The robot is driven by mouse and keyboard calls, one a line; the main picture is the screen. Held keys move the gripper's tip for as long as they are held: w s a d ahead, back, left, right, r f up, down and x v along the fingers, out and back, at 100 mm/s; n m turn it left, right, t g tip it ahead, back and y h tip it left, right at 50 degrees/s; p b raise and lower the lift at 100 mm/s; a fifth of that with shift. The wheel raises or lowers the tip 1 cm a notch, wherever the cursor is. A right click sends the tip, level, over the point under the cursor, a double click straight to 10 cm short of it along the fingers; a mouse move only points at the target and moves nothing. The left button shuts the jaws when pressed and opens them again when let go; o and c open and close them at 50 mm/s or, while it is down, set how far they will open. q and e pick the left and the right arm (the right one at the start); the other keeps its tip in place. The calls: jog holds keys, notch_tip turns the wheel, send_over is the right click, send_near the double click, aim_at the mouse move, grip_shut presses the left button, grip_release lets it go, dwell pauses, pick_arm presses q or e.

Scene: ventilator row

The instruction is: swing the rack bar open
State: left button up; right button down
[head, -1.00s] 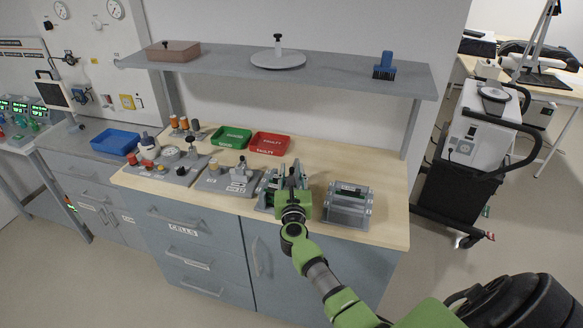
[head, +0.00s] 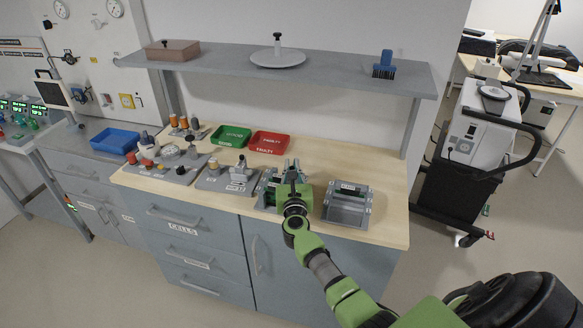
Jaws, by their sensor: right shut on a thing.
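A grey metal rack (head: 266,197) stands near the front edge of the wooden bench, partly behind my right gripper. My right gripper (head: 292,178) is over its right part. It is shut on what appears to be the rack bar; the green gripper body and wrist hide most of the bar and the fingertips. A second grey rack-like unit (head: 347,212) stands just to the right, apart from the gripper, with a dark strip along its upper back. My left gripper is not in view.
A green tray (head: 231,147) and a red tray (head: 269,154) lie behind. A grey fixture (head: 213,183) stands to the left. A shelf (head: 220,63) spans above the bench. The bench's right end (head: 390,190) is clear.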

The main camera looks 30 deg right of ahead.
jog(key=n+y, duration=0.1)
jog(key=d+n+t+y, duration=0.1)
jog(key=s+y+b, duration=0.1)
jog(key=y, duration=0.1)
jog(key=shift+s+d+f+n+t, duration=0.1)
jog(key=shift+d+f+n+t, duration=0.15)
jog(key=shift+n+t, duration=0.15)
jog(key=n+y+b, duration=0.1)
jog(key=y, duration=0.1)
jog(key=shift+s+d+n+t+y+b, duration=0.2)
jog(key=shift+d+n+t+y+b, duration=0.1)
jog(key=shift+d+n+b, duration=0.1)
jog(key=shift+s+d+r+n+y+b, duration=0.1)
jog(key=shift+d+n+y+b, duration=0.2)
jog(key=shift+n+y+b, duration=0.65)
jog(key=shift+m+y, duration=0.25)
jog(key=shift+y, duration=0.1)
jog(key=c, duration=2)
grip_release()
jog(key=shift+r, duration=0.1)
jog(key=shift+c, duration=0.2)
